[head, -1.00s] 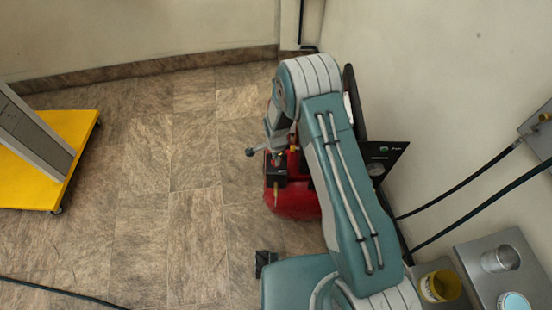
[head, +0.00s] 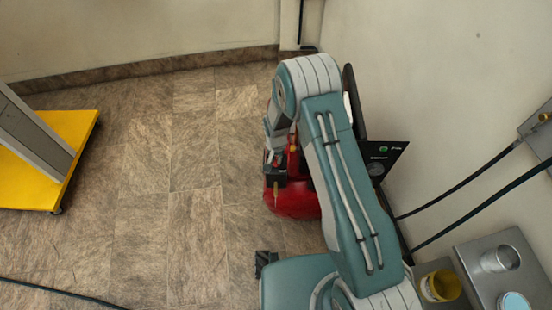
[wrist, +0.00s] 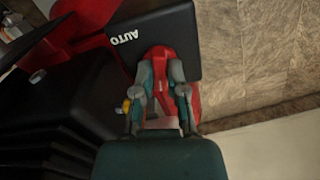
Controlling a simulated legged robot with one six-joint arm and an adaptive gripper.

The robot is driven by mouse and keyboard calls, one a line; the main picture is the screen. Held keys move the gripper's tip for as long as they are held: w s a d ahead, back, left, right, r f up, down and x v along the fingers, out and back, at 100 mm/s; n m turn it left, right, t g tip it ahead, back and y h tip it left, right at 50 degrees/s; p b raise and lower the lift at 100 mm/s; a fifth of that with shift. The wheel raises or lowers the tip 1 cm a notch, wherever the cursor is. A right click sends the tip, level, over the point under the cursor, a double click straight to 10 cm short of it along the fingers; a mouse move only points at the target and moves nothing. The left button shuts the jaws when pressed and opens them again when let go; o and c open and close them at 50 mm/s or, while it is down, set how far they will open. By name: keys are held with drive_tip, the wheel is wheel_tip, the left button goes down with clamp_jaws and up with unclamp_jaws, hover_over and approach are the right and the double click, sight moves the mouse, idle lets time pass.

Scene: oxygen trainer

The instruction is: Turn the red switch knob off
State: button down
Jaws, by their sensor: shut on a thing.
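The red switch knob (wrist: 159,54) sits on a black box (wrist: 180,22) marked "AUTO" in the wrist view. My gripper (wrist: 160,72) is shut on the knob, with one finger on each side of it. The fingers hide much of the knob's sides. In the head view the black box (head: 275,172) shows small above the red machine (head: 293,203). My arm covers part of the machine there, and the knob cannot be made out clearly in that view.
A black panel (head: 387,152) stands right of the machine, near the wall. Dark hoses (head: 470,178) run along the wall. A yellow-based cart (head: 70,128) stands at the left. Metal trays with cups (head: 440,286) are at lower right. The tiled floor between is clear.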

drive_tip(key=shift+n, duration=1.3)
drive_tip(key=c, duration=0.7)
unclamp_jaws()
drive_tip(key=shift+f, duration=0.1)
drive_tip(key=shift+a, duration=0.1)
wheel_tip(320, 180, up, 12)
drive_tip(key=shift+f, duration=0.1)
drive_tip(key=shift+w, duration=0.1)
